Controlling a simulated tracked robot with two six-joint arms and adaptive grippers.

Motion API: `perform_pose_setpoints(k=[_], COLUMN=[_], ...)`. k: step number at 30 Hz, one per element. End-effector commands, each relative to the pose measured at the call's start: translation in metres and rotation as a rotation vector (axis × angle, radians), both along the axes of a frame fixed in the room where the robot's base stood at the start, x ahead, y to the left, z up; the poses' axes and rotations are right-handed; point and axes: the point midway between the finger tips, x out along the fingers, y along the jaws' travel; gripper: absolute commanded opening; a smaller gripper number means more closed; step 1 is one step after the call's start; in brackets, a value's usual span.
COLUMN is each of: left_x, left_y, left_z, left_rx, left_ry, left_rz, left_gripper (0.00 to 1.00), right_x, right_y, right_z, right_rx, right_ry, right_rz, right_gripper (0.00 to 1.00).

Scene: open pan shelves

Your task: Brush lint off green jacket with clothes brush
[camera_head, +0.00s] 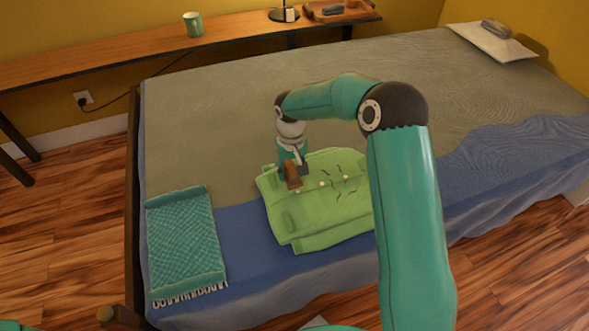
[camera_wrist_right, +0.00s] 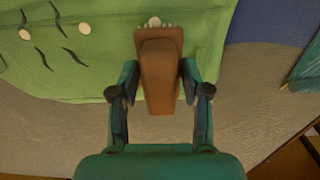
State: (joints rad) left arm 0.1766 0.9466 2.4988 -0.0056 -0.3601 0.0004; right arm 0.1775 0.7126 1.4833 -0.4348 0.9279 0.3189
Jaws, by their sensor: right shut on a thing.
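A folded green jacket (camera_head: 318,218) lies on the bed, partly hidden behind my right arm. Dark threads and pale round bits of lint (camera_head: 323,184) are on its upper part; they also show in the right wrist view (camera_wrist_right: 84,28). My right gripper (camera_head: 292,168) is shut on a brown clothes brush (camera_wrist_right: 160,75). The brush (camera_head: 293,177) is at the jacket's upper left part, its bristle end beside a pale lint bit. I cannot tell whether the bristles touch the cloth. My left gripper is not in view.
A teal fringed blanket (camera_head: 186,243) lies left of the jacket. The bed (camera_head: 220,130) is clear behind it. A white board with a grey object (camera_head: 492,45) lies at the far right corner. A wooden shelf (camera_head: 120,57) along the wall holds a mug (camera_head: 193,24) and a tray (camera_head: 343,14).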

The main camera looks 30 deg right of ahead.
Motion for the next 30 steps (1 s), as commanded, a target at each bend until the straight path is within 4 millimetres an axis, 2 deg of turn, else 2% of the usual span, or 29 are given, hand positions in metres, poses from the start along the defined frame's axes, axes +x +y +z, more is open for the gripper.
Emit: perform_pose_setpoints(k=[8,22,30], left_x=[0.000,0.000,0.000], left_y=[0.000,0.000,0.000], left_z=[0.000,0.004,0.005], left_rx=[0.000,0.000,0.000], left_ry=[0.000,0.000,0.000], left_rz=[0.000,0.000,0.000], left_gripper=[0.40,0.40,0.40], right_x=[-0.001,-0.010,-0.013], right_y=[-0.003,-0.043,-0.052], right_z=[0.000,0.000,-0.001], right_rx=[0.000,0.000,0.000], right_ry=[0.001,0.001,0.001], right_rz=[-0.001,-0.003,0.000], right_gripper=[0.00,0.00,0.00])
